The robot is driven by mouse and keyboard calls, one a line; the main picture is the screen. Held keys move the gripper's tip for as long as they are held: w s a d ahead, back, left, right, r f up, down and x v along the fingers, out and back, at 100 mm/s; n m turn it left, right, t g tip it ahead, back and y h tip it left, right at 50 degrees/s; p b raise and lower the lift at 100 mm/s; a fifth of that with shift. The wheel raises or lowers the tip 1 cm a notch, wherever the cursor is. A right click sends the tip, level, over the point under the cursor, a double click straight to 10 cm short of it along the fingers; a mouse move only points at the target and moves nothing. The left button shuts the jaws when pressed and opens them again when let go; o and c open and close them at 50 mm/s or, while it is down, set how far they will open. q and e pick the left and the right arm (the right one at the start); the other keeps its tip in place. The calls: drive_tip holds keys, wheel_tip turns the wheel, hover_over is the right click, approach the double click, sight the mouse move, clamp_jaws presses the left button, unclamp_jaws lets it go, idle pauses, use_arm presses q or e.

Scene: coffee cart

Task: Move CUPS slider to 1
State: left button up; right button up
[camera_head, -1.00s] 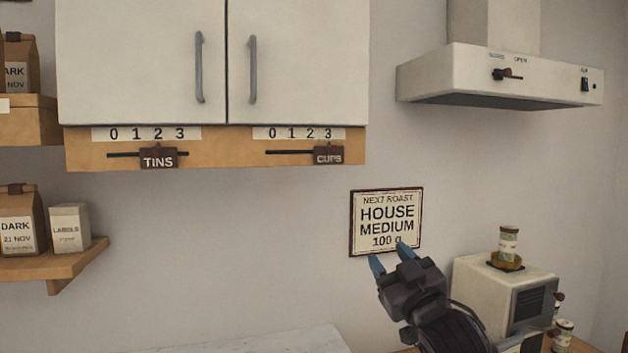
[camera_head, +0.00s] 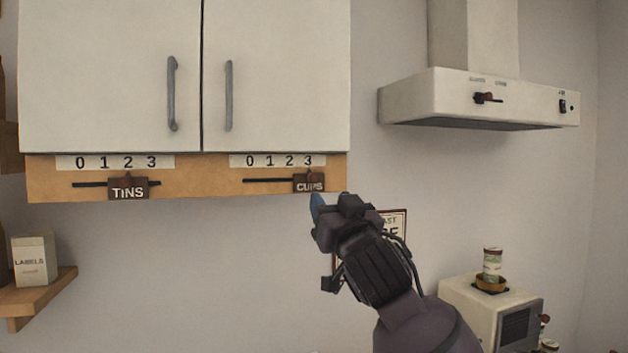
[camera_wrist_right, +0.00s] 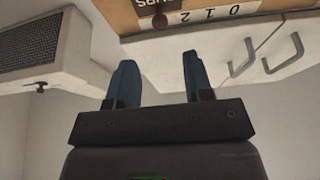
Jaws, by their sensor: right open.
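The CUPS slider (camera_head: 309,183) is a dark brown block on a slot in the wooden rail (camera_head: 210,189) under the wall cabinet. It sits at the right end of its slot, under the 3 of its 0–3 scale (camera_head: 279,160). My right gripper (camera_head: 328,204) is just below and right of the slider, fingers pointing up at it; I cannot tell whether it touches. In the right wrist view, the blue fingers (camera_wrist_right: 158,82) are apart with nothing between them. The slider (camera_wrist_right: 157,4) shows upside down at the top edge there, partly cut off. My left gripper is not in view.
The TINS slider (camera_head: 128,188) sits left on the same rail, near 2. The cabinet (camera_head: 275,90) with two handles is above. A range hood (camera_head: 480,98) hangs to the right. A sign (camera_head: 397,222) is partly hidden behind my arm. A machine (camera_head: 470,305) stands lower right.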

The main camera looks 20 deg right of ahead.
sight(314, 179)
drive_tip(key=p+x, duration=0.2)
drive_tip(key=x, duration=0.7)
drive_tip(key=shift+s, duration=0.1)
clamp_jaws()
